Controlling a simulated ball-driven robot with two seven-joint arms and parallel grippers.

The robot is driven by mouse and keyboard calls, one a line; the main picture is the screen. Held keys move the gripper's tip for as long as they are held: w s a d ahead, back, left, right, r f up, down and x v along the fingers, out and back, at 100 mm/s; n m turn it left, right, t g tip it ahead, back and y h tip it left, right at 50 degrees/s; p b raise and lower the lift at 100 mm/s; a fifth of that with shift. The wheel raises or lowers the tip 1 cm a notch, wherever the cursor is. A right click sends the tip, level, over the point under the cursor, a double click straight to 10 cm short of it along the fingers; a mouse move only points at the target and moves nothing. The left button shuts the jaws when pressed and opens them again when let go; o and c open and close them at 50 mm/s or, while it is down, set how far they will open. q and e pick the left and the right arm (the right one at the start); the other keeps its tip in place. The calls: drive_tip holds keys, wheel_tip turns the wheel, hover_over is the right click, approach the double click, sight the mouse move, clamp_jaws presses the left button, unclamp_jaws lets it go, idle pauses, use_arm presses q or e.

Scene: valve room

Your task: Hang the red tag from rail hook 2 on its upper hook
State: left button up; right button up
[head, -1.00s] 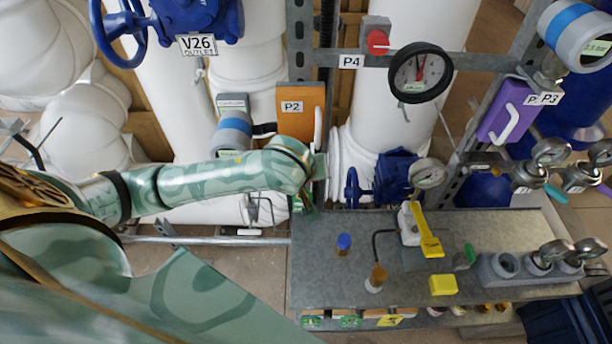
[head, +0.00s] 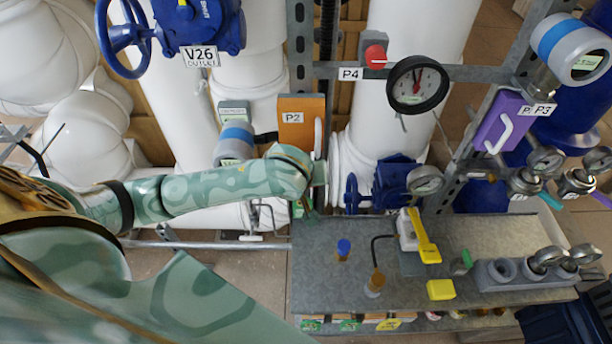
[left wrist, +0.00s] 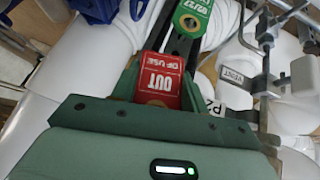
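The red tag (left wrist: 160,80), lettered "OUT OF USE" and upside down in the left wrist view, lies between the two green fingers of my left gripper (left wrist: 160,75). The fingers seem to touch its two side edges. A green tag (left wrist: 193,18) is just beyond it, by a dark rail (left wrist: 180,42). In the head view my left gripper (head: 309,203) points down beside the P2 box (head: 300,120), above the back left corner of the grey bench; the red tag is not discernible there. The hooks are too small or hidden to tell apart. My right gripper is not in view.
The grey bench (head: 320,285) carries a yellow-handled valve (head: 424,240), a yellow block (head: 440,290) and several gauges. Pipes and a metal post (head: 300,40) stand close behind my left gripper. Metal brackets (left wrist: 262,85) are at right in the left wrist view.

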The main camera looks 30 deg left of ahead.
use_arm(q)
drive_tip(key=o, duration=0.5)
drive_tip(key=p+v, duration=0.7)
drive_tip(key=v, duration=0.9)
drive_tip(key=shift+s+p, duration=0.15)
drive_tip(key=shift+p, duration=0.15)
